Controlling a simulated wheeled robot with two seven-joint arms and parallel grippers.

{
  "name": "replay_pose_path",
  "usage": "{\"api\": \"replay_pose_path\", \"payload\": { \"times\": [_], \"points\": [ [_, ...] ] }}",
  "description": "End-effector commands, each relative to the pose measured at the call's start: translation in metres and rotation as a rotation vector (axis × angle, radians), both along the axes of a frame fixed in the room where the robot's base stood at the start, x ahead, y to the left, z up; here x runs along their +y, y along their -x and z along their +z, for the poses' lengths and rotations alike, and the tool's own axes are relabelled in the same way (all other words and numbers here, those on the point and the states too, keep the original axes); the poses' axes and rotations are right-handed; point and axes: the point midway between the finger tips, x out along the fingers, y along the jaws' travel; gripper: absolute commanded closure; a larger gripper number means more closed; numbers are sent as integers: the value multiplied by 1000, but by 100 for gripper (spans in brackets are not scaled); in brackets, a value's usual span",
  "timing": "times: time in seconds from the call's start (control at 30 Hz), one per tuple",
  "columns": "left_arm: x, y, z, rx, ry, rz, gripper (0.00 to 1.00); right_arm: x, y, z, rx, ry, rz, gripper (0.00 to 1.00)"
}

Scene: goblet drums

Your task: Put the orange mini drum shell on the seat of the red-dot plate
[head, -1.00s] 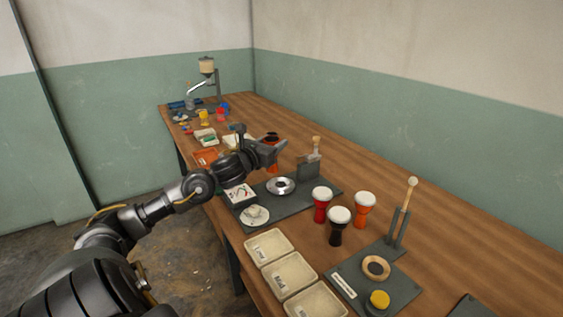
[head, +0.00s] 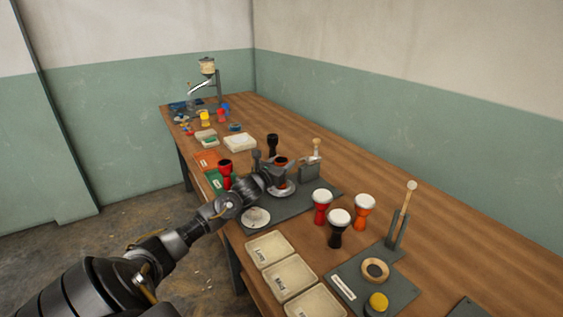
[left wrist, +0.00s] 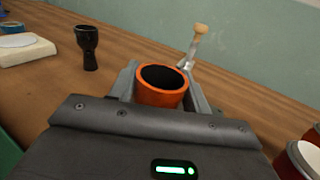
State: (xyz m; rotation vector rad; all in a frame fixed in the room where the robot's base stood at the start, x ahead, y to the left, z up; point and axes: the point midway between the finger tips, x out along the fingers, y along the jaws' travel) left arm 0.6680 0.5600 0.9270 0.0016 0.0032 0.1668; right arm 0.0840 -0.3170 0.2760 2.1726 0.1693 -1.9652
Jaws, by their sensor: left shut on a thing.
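The orange mini drum shell (head: 281,161) is upright, with its open dark mouth facing up. My left gripper (head: 279,174) is shut on it, one finger on each side; the shell (left wrist: 161,92) also shows between the fingers in the left wrist view. The shell is over the round metal seat (head: 284,193) on the dark grey plate (head: 300,204). The gripper hides the shell's lower part, so I cannot tell whether it touches the seat. I cannot make out a red dot on the plate. My right gripper is not in view.
A wooden-handled tool stands in a holder (head: 310,166) just right of the shell. A white disc (head: 256,217) lies at the plate's front. A red shell (head: 225,172) and black shell (head: 272,145) stand nearby. Three finished drums (head: 339,226) stand right; labelled trays (head: 269,248) are in front.

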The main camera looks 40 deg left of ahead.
Motion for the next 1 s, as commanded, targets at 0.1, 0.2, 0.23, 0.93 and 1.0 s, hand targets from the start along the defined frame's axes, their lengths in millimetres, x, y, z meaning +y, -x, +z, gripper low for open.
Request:
{"api": "replay_pose_path", "payload": {
  "times": [0.1,0.2,0.23,0.93,1.0],
  "points": [
    [1,0,1,-3,-1,1,75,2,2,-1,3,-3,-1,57],
    [0,0,1,-3,-1,0,75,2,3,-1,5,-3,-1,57],
    [0,0,0,-2,-1,0,75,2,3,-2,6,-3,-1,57],
    [-1,12,0,-1,-4,0,30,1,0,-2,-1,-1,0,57],
    [-3,23,-1,0,-5,-1,30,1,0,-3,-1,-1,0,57]
  ]
}}
